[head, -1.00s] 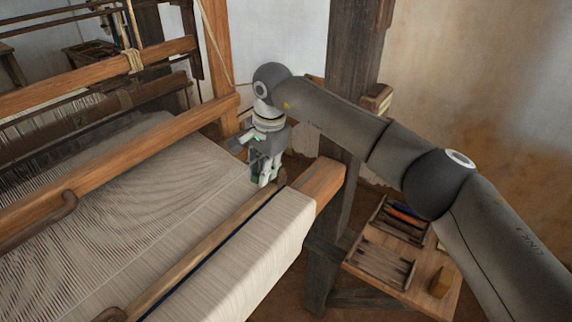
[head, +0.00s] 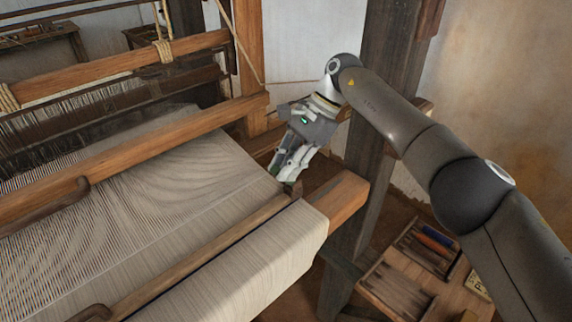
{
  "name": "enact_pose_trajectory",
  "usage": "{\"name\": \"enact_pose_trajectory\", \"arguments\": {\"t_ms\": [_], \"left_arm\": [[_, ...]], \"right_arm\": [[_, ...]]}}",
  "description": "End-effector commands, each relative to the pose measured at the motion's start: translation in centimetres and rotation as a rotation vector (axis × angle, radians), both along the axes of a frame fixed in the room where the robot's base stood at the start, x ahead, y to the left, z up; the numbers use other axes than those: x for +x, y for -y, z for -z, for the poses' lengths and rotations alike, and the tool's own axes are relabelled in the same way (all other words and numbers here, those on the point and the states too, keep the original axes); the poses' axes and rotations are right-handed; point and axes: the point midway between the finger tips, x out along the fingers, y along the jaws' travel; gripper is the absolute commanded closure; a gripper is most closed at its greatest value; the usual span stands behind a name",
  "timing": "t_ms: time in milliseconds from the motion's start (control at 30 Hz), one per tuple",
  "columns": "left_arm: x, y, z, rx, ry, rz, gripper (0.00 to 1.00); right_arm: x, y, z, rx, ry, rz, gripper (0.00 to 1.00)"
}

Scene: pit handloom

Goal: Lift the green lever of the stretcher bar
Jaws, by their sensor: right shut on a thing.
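The stretcher bar (head: 205,245) is a long thin wooden bar lying across the pale cloth, just behind the cloth-covered front beam. My right gripper (head: 290,178) is at the bar's far right end, tilted, with its fingers pointing down and to the left. It is shut on a small green piece, which looks like the green lever (head: 297,188). Only a sliver of the green shows at the fingertips; the fingers hide the rest. How far the lever is raised cannot be told. My left gripper is not in view.
The front beam's bare wooden end (head: 345,198) juts out just right of the gripper. A dark post (head: 385,90) stands behind my right arm. A wooden side bench (head: 448,297) with a compartmented tray (head: 405,283) is at lower right. Cloth (head: 190,175) spreads to the left.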

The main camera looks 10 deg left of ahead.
Motion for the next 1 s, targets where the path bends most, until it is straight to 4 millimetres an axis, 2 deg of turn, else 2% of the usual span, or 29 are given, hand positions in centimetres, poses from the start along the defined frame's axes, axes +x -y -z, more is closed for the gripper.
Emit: {"name": "enact_pose_trajectory", "arguments": {"t_ms": [133,400,433,567,867,1000], "left_arm": [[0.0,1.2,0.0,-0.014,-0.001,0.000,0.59],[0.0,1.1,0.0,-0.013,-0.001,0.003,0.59],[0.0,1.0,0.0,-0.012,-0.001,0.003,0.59],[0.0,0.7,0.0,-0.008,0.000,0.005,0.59],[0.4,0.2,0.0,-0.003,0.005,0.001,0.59],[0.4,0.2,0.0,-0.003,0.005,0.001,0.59]], "right_arm": [[0.1,0.1,-0.1,0.002,-0.002,0.002,1.00],[0.1,0.1,0.0,0.002,-0.001,0.001,1.00],[0.1,0.1,0.0,0.002,-0.001,0.001,0.79],[0.1,0.0,0.0,0.002,-0.002,0.001,0.62],[0.0,0.0,-0.1,0.002,-0.002,0.000,0.61],[0.4,0.3,-0.8,0.003,-0.001,0.003,0.61]]}}
